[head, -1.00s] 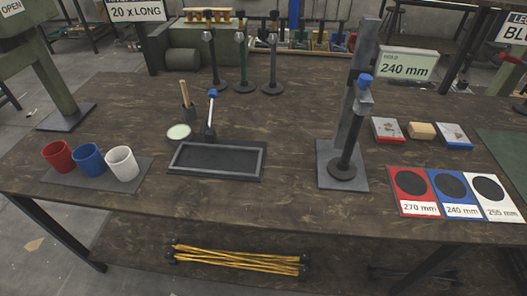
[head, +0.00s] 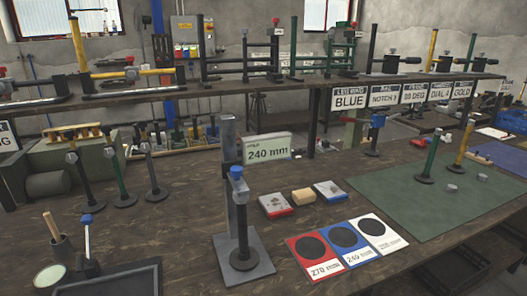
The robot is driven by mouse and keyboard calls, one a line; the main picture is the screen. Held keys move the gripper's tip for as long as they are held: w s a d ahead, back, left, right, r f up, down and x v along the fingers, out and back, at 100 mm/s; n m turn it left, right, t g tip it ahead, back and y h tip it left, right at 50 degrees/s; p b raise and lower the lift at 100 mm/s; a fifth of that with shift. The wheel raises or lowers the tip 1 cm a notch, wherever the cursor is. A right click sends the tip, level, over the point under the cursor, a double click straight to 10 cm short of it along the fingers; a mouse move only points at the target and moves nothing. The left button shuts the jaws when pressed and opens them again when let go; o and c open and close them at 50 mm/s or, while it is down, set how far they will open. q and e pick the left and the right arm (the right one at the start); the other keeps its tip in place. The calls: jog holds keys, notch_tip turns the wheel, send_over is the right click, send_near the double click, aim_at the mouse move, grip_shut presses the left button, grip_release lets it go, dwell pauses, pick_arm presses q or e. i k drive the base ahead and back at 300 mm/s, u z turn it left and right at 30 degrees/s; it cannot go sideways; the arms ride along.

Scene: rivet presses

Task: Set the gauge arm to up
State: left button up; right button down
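A grey upright stand (head: 229,165) on a square base plate stands at the bench's front middle in the head view. A dark post with a blue-capped clamp (head: 237,178) stands close in front of its column. A display reading 240 mm (head: 268,148) is just behind it. I cannot tell for sure which part is the gauge arm. A lever with a blue ball (head: 87,222) stands nearly upright at the lower left, by a dark tray. Neither of my grippers is in view.
Red 270 mm (head: 315,257), blue 240 mm and white cards lie right of the stand. Small red and blue boxes and a tan block lie behind them. A green mat (head: 405,205) with two posts is at right. Signs (head: 385,95) hang along the rear shelf.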

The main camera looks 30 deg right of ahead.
aim_at(232, 170)
jog(key=z, duration=1.05)
